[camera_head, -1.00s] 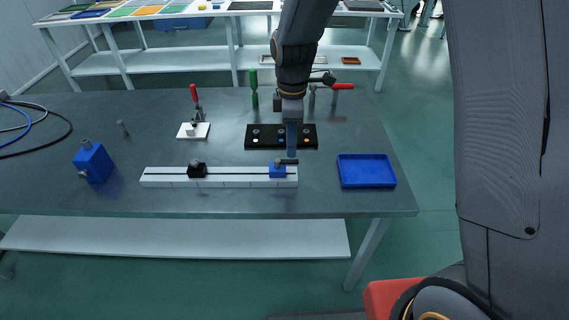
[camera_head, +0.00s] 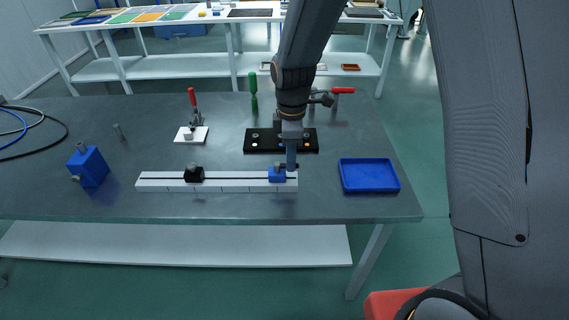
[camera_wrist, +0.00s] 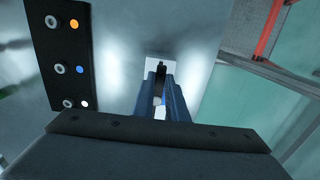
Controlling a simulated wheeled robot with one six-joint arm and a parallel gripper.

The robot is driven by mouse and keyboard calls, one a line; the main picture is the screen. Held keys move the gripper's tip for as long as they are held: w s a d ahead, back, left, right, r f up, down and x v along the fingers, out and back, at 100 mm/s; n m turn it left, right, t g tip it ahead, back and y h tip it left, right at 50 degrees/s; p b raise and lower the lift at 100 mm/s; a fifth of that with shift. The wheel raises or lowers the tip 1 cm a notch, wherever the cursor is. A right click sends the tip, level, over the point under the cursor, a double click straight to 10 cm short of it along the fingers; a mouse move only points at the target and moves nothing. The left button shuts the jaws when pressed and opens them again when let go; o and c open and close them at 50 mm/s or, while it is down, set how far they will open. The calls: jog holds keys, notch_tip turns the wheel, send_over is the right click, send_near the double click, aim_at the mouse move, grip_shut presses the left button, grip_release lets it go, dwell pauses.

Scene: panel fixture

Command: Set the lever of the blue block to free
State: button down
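The blue block (camera_head: 277,175) sits on the right end of the white slotted rail (camera_head: 230,186). Its small dark lever (camera_head: 291,167) is at the block's upper right, partly hidden by my gripper. My gripper (camera_head: 291,165) points down just at the lever, beside the block. In the wrist view, my gripper's two fingers (camera_wrist: 162,103) stand slightly apart with a narrow gap. A dark piece, apparently the lever (camera_wrist: 160,68), shows in line with that gap near the fingertips. I cannot tell whether the fingers touch it. The block is mostly hidden there.
A black block (camera_head: 194,174) sits further left on the rail. A black panel with coloured dots (camera_head: 262,147) lies behind my gripper. A blue tray (camera_head: 369,176) is to the right. A red-handled clamp (camera_head: 192,128) and a separate blue cube-like block (camera_head: 88,167) are left.

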jog(key=shift+w+n, duration=0.3)
jog(key=shift+n, duration=0.55)
jog(key=shift+w+n, duration=0.25)
jog(key=shift+n, duration=0.6)
jog(key=shift+w+a+n+p, duration=0.15)
jog(key=shift+w+n, duration=0.15)
jog(key=shift+n, duration=0.6)
jog(key=shift+w+a+n+p, duration=0.15)
jog(key=shift+w+n, duration=0.1)
jog(key=shift+n, duration=0.65)
